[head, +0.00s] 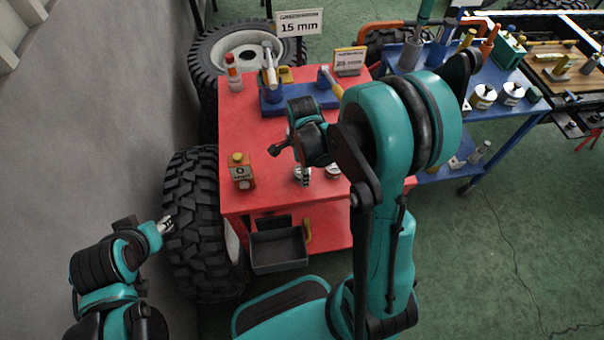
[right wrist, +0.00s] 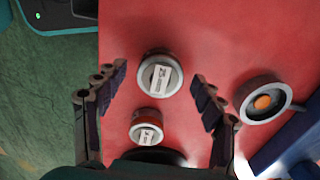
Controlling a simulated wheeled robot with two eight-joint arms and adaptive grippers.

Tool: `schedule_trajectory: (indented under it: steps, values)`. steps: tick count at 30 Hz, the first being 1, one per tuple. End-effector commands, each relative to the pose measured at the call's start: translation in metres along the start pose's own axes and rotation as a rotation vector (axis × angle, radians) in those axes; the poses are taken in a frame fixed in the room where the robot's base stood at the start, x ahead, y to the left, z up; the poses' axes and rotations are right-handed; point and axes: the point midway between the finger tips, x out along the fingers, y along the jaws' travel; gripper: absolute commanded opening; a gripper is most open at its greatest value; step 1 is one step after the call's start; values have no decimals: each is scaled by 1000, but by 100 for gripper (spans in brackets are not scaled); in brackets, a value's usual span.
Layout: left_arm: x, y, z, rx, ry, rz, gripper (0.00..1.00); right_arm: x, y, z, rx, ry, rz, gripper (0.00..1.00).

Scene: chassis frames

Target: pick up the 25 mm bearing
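Two labelled round bearings lie on the red table top in the right wrist view. The larger, silver-rimmed one (right wrist: 174,89) lies between my right fingertips. In the head view, small metal parts (head: 302,178) show on the table beneath my right gripper (head: 285,149). My right gripper (right wrist: 158,74) is open, with its fingers apart on either side of the larger bearing and nothing gripped. My left gripper (head: 166,224) is beside the front tyre, away from the table; its opening is unclear.
A ring with an orange centre (right wrist: 263,102) lies right of the bearings, beside a blue fixture (head: 272,105). Signs read 15 mm (head: 299,25) and apparently 25 mm (head: 349,61). A tyre (head: 195,220) stands left of the table.

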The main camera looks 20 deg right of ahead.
Motion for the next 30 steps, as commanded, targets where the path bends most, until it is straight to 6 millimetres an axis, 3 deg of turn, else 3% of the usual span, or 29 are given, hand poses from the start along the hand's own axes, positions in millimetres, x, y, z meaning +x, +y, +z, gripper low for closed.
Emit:
schedule_trajectory:
  steps: [1, 7, 19, 26, 30]
  values:
    - [0, 0, 0, 0, 0, 0, 40, 0, 0, 0, 0, 0, 0, 54]
    - [0, 0, 0, 0, 0, 0, 40, 0, 0, 0, 0, 0, 0, 1]
    - [-4, 0, -2, 0, 0, 0, 40, -8, 0, 0, 0, 0, 0, 0]
    - [-18, 0, -13, 0, 0, 0, 40, -44, 0, 0, -1, 0, 0, 0]
    - [-26, 0, -19, 0, 0, 0, 40, -62, 13, -27, 5, 0, 1, 0]
